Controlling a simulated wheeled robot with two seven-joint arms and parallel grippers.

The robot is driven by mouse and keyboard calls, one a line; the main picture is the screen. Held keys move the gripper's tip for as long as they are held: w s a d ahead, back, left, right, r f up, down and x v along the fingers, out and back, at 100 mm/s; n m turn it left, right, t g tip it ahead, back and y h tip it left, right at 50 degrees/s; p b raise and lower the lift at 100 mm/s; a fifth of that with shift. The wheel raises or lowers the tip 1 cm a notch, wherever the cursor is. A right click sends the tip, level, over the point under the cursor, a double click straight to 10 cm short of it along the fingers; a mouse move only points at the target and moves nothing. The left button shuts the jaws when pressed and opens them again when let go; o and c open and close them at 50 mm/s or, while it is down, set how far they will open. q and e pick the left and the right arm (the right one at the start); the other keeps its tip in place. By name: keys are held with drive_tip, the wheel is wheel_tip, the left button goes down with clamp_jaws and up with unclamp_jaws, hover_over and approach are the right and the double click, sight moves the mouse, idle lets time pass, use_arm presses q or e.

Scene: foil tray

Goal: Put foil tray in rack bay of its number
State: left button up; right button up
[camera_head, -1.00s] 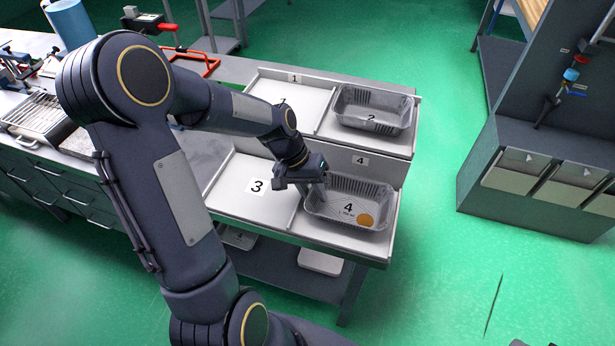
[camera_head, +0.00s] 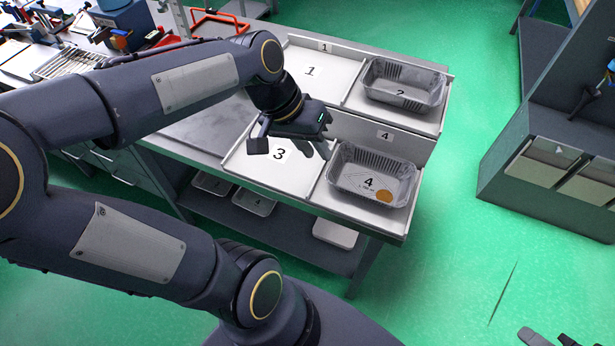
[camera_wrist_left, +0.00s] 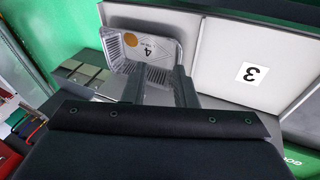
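A foil tray marked 4 (camera_head: 372,178), with an orange disc at its inside corner, sits upright in the front right bay (camera_head: 400,230) of the rack. That bay's back wall has a 4 label. The tray also shows in the left wrist view (camera_wrist_left: 150,48). My left gripper (camera_head: 290,148) is open and empty above bay 3 (camera_head: 258,165), left of the tray and apart from it in the head view. Its two separated fingers (camera_wrist_left: 160,90) show in the wrist view. Grey tips at the bottom right of the head view seem to be my right gripper (camera_head: 547,339), mostly cut off.
Another foil tray (camera_head: 402,85) sits in bay 2 at the back right. Bay 1 (camera_head: 315,68) and bay 3 are empty. Trays lie on the shelf below (camera_head: 255,200). A clamp and tools crowd the bench at the left. A dark cabinet (camera_head: 545,160) stands right.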

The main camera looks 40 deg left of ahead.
use_arm(q)
drive_tip(key=s+d+f+t, duration=0.2)
drive_tip(key=s+d, duration=0.2)
drive_tip(key=s, duration=0.4)
drive_tip(key=shift+d+m, duration=0.15)
drive_tip(key=shift+m, duration=0.15)
drive_tip(key=shift+s, duration=0.1)
idle(0.6)
